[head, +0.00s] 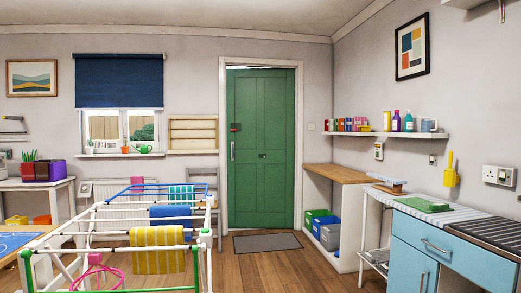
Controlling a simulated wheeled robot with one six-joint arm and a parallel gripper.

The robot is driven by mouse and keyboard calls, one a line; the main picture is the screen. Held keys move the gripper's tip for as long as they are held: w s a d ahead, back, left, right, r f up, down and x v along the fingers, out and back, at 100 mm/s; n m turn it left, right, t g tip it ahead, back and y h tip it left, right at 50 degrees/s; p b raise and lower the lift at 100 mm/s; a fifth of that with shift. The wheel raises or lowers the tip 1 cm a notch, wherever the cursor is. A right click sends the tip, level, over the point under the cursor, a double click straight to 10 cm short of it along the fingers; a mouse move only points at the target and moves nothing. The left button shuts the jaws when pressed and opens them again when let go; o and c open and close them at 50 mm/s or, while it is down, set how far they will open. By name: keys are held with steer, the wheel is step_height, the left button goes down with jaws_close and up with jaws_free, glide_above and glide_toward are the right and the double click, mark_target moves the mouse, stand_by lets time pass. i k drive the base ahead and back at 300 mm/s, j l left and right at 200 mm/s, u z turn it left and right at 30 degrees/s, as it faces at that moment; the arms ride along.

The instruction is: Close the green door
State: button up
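The green door (262,148) stands at the back of the room in a pale frame, almost filling it. A thin bright gap shows along its top edge, so it looks slightly ajar, but I cannot tell how far. A long pale upright handle (232,150) is on its left side, with a small dark red fitting (235,127) above it. My gripper is not in view.
A grey mat (267,242) lies before the door. A drying rack (120,231) with a yellow striped towel (157,250) fills the left foreground. Blue cabinets (440,250) and a wooden-topped shelf unit (338,173) line the right. Wooden floor (290,272) is clear between them.

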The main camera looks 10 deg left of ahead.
mark_target(260, 103)
steer(key=i+j+u, duration=0.1)
steer(key=i+u, duration=0.15)
steer(key=i, duration=0.5)
steer(key=i+u, duration=0.1)
steer(key=i, duration=4.95)
steer(key=j+u, duration=0.05)
